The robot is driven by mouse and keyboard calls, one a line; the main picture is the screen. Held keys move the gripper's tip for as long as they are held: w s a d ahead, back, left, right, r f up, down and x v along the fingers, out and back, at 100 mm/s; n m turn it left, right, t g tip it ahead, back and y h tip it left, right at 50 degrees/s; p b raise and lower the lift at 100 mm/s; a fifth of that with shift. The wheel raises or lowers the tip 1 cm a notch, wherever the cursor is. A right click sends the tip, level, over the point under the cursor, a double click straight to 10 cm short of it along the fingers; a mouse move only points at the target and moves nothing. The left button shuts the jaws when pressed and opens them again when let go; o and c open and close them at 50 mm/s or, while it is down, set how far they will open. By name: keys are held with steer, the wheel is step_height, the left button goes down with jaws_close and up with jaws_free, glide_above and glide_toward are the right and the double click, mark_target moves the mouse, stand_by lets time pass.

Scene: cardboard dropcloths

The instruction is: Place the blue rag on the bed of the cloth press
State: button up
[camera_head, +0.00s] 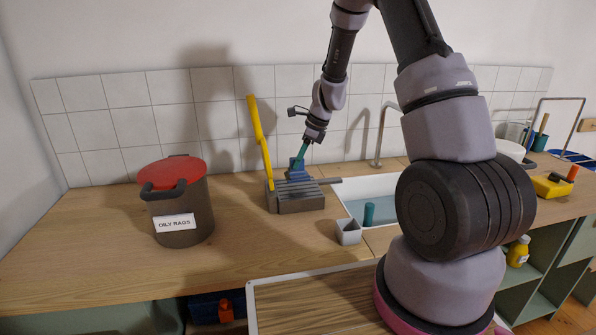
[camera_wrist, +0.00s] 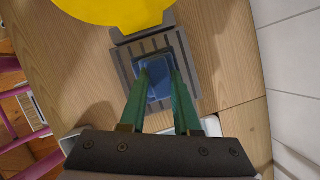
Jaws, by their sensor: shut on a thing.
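The cloth press (camera_head: 296,200) is a grey block with a slatted bed and a raised yellow lever (camera_head: 261,138), standing on the wooden counter left of the sink. Its slatted bed (camera_wrist: 190,48) and yellow part (camera_wrist: 120,8) also show in the wrist view. My gripper (camera_head: 299,160) points down over the press. Its green fingers (camera_wrist: 161,88) are shut on the blue rag (camera_wrist: 160,82), which lies over the middle of the slatted bed. The rag also shows in the head view (camera_head: 297,172). Whether the rag rests fully on the slats is hard to tell.
An oily rags bin (camera_head: 184,215) with a red lid stands to the left. A sink (camera_head: 385,190) with a tap (camera_head: 381,135) lies to the right. A small grey cup (camera_head: 348,232) stands in front of the sink. The counter between bin and press is clear.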

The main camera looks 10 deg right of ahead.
mark_target(300, 170)
steer(key=shift+d+f, duration=0.1)
steer(key=shift+f, duration=1.65)
steer(key=shift+f, duration=0.1)
steer(key=o, duration=0.9)
steer(key=shift+o, duration=0.2)
